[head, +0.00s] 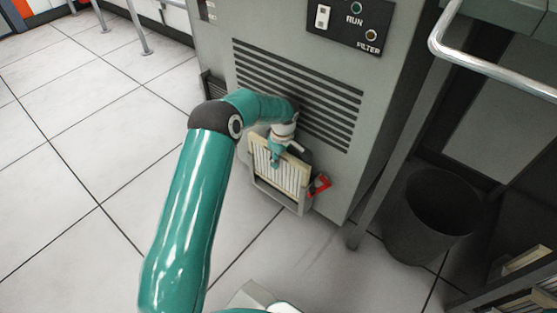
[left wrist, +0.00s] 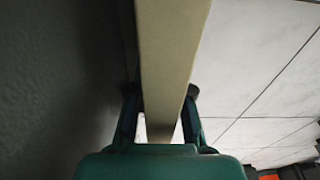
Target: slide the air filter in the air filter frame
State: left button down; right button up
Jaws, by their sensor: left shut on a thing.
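The air filter (head: 290,179), a cream pleated panel with a pale rim, stands upright low against the grey cabinet. The air filter frame (head: 283,199) is the grey holder around its lower part and sides; the filter's upper edge shows at the top of the holder. How deep the filter sits I cannot tell. My left gripper (head: 275,161) is shut on the filter's upper edge. In the left wrist view the filter's edge (left wrist: 170,55) runs as a cream bar between the fingers of the left gripper (left wrist: 163,95). My right gripper is not in view.
A red lever (head: 320,186) sticks out just right of the frame. The grey cabinet (head: 215,40) has vent slats (head: 300,95) above the filter. A dark bin (head: 432,222) and a metal rail (head: 490,65) are to the right. The tiled floor (head: 90,170) at left is clear.

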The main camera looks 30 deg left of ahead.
pick_arm(q)
jog(key=shift+f, duration=0.1)
jog(key=shift+f, duration=1.5)
jog(key=shift+f, duration=0.5)
jog(key=shift+c, duration=2.4)
grip_release()
jog(key=shift+w, duration=0.1)
jog(key=shift+r, duration=0.15)
notch_tip(320, 180, up, 6)
jog(key=p, duration=0.3)
jog(key=shift+w, duration=0.15)
